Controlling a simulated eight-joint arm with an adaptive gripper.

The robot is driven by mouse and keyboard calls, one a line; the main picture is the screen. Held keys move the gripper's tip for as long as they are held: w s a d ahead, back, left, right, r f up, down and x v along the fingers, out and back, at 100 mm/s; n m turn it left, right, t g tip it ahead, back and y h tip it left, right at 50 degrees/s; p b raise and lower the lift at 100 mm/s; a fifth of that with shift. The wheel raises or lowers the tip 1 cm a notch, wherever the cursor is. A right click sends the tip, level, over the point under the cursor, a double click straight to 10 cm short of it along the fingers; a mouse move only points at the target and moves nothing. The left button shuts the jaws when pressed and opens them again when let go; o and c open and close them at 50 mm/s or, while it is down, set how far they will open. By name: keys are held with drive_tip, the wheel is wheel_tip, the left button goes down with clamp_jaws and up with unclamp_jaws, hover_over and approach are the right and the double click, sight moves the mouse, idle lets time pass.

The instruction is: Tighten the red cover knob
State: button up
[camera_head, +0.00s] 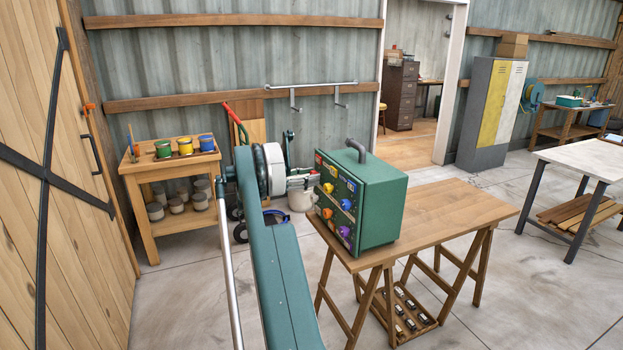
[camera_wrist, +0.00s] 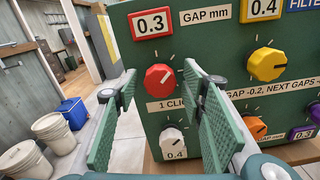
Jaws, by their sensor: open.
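The green box (camera_head: 384,205) stands on a wooden trestle table (camera_head: 455,205), with its knob panel facing left toward my arm. In the wrist view the red knob (camera_wrist: 159,77) with a pale pointer mark sits on the panel below a red-framed 0.3 plate (camera_wrist: 151,23). A "1 CLI…" label, cut off by a finger, is below it. My gripper (camera_wrist: 160,84) is open, its two green pads on either side of the red knob in the picture. I cannot tell whether the fingertips reach it or touch it. In the head view I cannot make out the red knob.
A white knob (camera_wrist: 172,139) is below the red one; yellow (camera_wrist: 266,64), orange (camera_wrist: 255,128) and purple (camera_wrist: 302,132) knobs are to the right. Pale buckets (camera_wrist: 53,131) and a blue bin (camera_wrist: 73,111) stand on the floor. A paint-pot shelf (camera_head: 160,221) is at left.

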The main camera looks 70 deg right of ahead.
drive_tip(key=shift+s+d, duration=0.25)
drive_tip(key=c, duration=0.9)
drive_tip(key=shift+m, duration=0.3)
drive_tip(key=m, duration=0.4)
drive_tip(key=shift+p, duration=0.3)
drive_tip(key=m, duration=0.4)
